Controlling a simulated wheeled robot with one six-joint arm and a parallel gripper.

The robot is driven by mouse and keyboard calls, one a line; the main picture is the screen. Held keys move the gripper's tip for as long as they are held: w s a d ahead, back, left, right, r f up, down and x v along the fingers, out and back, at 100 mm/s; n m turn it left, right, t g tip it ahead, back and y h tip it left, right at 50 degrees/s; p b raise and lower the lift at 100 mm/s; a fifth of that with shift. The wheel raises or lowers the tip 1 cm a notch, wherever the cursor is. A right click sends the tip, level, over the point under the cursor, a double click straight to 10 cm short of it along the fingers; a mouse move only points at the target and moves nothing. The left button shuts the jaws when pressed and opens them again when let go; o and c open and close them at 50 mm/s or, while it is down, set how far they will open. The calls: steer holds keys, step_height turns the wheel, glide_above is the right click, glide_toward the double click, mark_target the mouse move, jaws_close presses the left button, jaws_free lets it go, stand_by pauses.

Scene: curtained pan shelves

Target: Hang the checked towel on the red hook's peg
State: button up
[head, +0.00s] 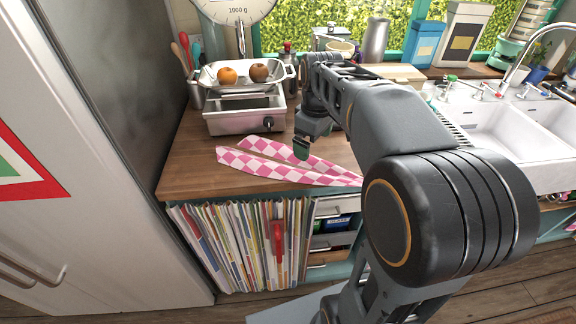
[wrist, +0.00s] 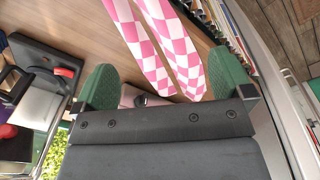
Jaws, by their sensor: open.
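The pink-and-white checked towel (head: 252,163) lies on the wooden counter as two long strips side by side, with its right end near the counter's front edge. My gripper (head: 301,148) is over the towel's far strip, pointing down. In the wrist view my gripper (wrist: 168,82) is open, its two green fingers wide apart. The towel (wrist: 185,62) shows between and beyond them; I cannot tell whether they touch it. The red hook (head: 277,238) is below the counter, in front of the striped curtain. Its peg is too small to make out clearly.
A kitchen scale (head: 243,118) with two fruits in its pan stands behind the towel. The striped curtain (head: 230,245) hangs under the counter, beside open shelves. A fridge (head: 95,180) stands at left, a white sink (head: 490,130) at right. The counter's front left is clear.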

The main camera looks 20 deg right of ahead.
steer(key=w+d+n+g, duration=0.1)
steer(key=w+d+n, duration=0.2)
steer(key=w, duration=0.1)
glide_above(313, 166)
steer(key=f, duration=0.7)
steer(key=shift+w+d+f+b, duration=0.15)
steer(key=shift+d+f+b, duration=0.1)
steer(key=shift+b, duration=0.15)
steer(key=shift+a+f, duration=0.2)
steer(key=shift+f, duration=2.8)
steer(key=c, duration=0.8)
